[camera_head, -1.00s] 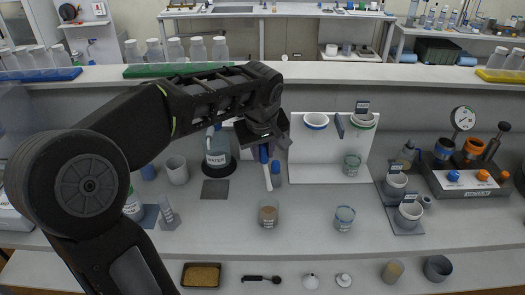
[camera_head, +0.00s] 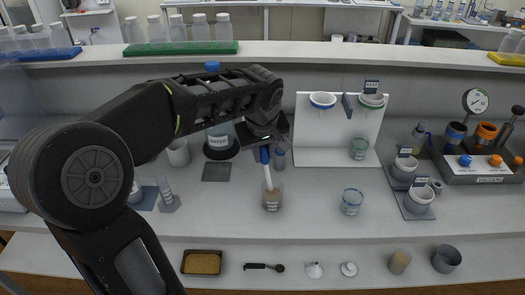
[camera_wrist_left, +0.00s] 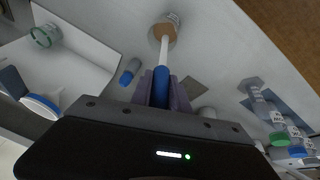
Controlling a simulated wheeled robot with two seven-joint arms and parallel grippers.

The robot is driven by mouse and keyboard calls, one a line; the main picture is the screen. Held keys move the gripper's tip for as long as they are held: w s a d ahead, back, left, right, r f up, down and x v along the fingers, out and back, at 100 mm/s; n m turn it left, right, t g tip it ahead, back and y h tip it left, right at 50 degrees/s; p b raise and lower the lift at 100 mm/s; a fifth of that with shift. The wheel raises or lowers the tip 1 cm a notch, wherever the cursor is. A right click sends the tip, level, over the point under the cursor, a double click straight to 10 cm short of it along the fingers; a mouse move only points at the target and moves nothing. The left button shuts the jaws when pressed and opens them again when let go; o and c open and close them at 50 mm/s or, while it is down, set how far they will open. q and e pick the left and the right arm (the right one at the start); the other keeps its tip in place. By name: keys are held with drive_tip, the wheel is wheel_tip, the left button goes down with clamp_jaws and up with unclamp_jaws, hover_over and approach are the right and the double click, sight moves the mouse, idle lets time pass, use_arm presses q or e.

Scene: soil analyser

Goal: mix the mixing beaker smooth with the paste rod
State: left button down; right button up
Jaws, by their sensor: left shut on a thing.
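The mixing beaker (camera_head: 273,204) stands on the bench in the middle of the head view, a clear glass with brown paste in it. My left gripper (camera_head: 263,147) is above it, shut on the blue handle of the paste rod (camera_head: 268,176). The rod's white shaft points down, slightly tilted, with its lower end in the beaker's mouth. The left wrist view shows the blue handle between the fingers (camera_wrist_left: 161,88) and the white shaft reaching the brown paste in the beaker (camera_wrist_left: 163,33). How deep the tip sits I cannot tell. My right gripper is not in view.
A second glass beaker (camera_head: 351,202) stands to the right. A white panel (camera_head: 312,140) with filter rings rises behind it. A water bottle (camera_head: 218,141) is at the back left. A vacuum unit (camera_head: 480,168) is at the right.

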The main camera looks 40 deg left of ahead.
sight(266, 164)
use_arm(q)
drive_tip(key=shift+w+d+f+b, duration=0.1)
drive_tip(key=shift+d+f+b, duration=0.05)
drive_tip(key=shift+f+b, duration=0.85)
drive_tip(key=shift+w+d+f+b, duration=0.15)
drive_tip(key=shift+f+b, duration=0.6)
drive_tip(key=shift+f, duration=0.45)
